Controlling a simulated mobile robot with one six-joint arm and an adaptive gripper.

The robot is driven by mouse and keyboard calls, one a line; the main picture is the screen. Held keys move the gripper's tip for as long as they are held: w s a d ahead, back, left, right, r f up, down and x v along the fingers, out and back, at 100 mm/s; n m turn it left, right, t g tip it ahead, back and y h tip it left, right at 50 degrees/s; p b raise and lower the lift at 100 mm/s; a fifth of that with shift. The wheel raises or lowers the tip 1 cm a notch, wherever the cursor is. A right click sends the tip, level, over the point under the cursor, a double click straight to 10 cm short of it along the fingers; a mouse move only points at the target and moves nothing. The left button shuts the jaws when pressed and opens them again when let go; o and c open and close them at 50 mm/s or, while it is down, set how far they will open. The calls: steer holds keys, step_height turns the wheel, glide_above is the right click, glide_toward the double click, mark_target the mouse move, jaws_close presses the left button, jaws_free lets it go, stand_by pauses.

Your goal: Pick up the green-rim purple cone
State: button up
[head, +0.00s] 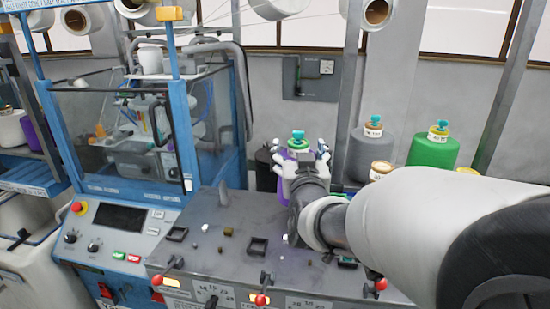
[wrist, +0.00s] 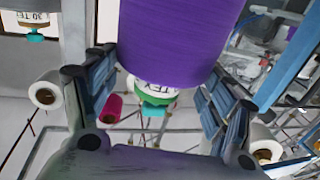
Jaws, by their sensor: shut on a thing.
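The purple cone (wrist: 180,40) with a green rim (wrist: 155,98) fills the top middle of the wrist view, between the fingers, with its white label and teal tip showing. In the head view the same green-rim purple cone (head: 283,189) is mostly hidden behind my gripper, with its green and teal top above the fingers. My gripper (head: 300,158) is shut on the purple cone, with fingers on both sides of it. Its fingers also show in the wrist view (wrist: 157,78). The cone's base is hidden in the head view.
A grey cone (head: 371,153) and a green cone (head: 433,149) stand to the right. A blue-framed machine (head: 178,120) is at the left. The grey control panel (head: 225,262) with red-knobbed levers lies in front. A dark canister (head: 266,168) is just left of the gripper.

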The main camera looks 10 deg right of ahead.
step_height(320, 180, up, 16)
steer(key=p, duration=0.4)
steer(key=shift+f, duration=0.15)
